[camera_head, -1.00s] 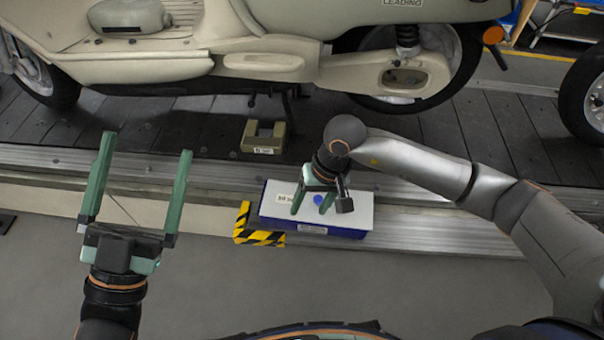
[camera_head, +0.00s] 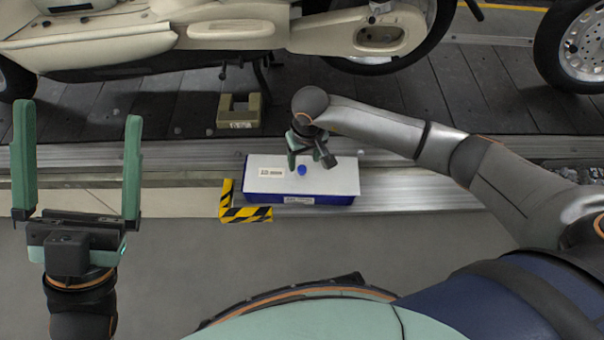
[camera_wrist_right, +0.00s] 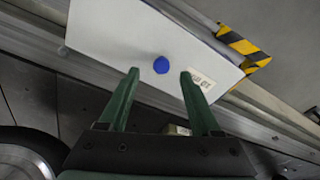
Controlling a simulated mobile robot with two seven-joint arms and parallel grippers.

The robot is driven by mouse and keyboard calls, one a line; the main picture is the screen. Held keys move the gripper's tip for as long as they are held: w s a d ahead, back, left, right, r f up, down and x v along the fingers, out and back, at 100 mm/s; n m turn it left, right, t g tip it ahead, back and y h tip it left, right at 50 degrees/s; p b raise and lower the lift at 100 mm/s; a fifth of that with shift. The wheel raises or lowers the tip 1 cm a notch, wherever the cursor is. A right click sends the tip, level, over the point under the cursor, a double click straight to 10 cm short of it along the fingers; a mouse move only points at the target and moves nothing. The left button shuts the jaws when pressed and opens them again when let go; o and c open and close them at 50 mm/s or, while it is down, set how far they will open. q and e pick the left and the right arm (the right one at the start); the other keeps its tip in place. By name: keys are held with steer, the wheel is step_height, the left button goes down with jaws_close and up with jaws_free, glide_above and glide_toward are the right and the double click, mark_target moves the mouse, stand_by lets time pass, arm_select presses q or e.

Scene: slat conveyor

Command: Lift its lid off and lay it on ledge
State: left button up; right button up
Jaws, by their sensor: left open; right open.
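A blue box (camera_head: 335,199) with a flat white lid (camera_head: 335,178) sits on the metal ledge (camera_head: 410,192). The lid has a round blue knob (camera_head: 302,169) near its middle and a printed label on its left part. In the right wrist view the lid (camera_wrist_right: 115,35) fills the upper middle, with the knob (camera_wrist_right: 161,65) just beyond and between the fingertips. My right gripper (camera_wrist_right: 158,75) is open and empty, close over the lid. My left gripper (camera_head: 78,125) is open and empty, at the far left, away from the box.
Yellow-black hazard tape (camera_head: 245,213) marks a corner left of the box. An olive U-shaped block (camera_head: 239,111) stands on the dark slats behind it. A cream scooter (camera_head: 170,40) stands across the back. The ledge right of the box is clear.

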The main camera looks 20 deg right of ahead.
mark_target(302, 168)
steer(key=f, duration=0.2)
steer(key=f+b, duration=0.1)
steer(key=f, duration=0.1)
steer(key=shift+w+a, duration=0.15)
steer(key=shift+w, duration=0.15)
jaws_close()
steer(key=shift+r, duration=0.1)
